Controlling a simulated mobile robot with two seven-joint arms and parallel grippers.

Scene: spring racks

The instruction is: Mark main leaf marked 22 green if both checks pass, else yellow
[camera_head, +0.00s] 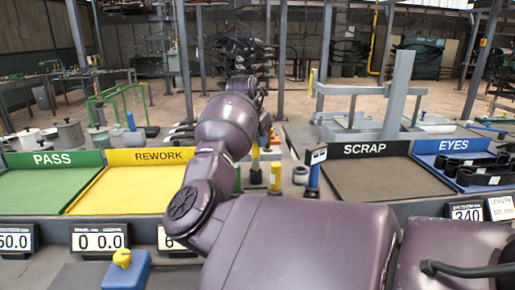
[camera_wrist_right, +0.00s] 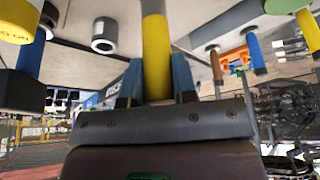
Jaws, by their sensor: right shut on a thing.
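My right arm reaches up the middle of the head view, and its forearm hides most of the right gripper there. In the right wrist view the right gripper (camera_wrist_right: 155,88) is shut on a yellow cylinder (camera_wrist_right: 156,55), which looks like a marker, with a blue finger on each side. The cylinder has a dark band and a yellow upper part. A yellow post (camera_head: 275,178) stands just right of my forearm in the head view. I cannot make out a leaf marked 22. My left gripper is not in view.
The green PASS tray (camera_head: 45,190) and yellow REWORK tray (camera_head: 120,190) lie left. The dark SCRAP tray (camera_head: 385,180) and blue EYES tray (camera_head: 428,160), holding black parts (camera_head: 485,172), lie right. Number displays (camera_head: 100,240) line the front. A blue block (camera_head: 126,272) with a yellow knob stands front left.

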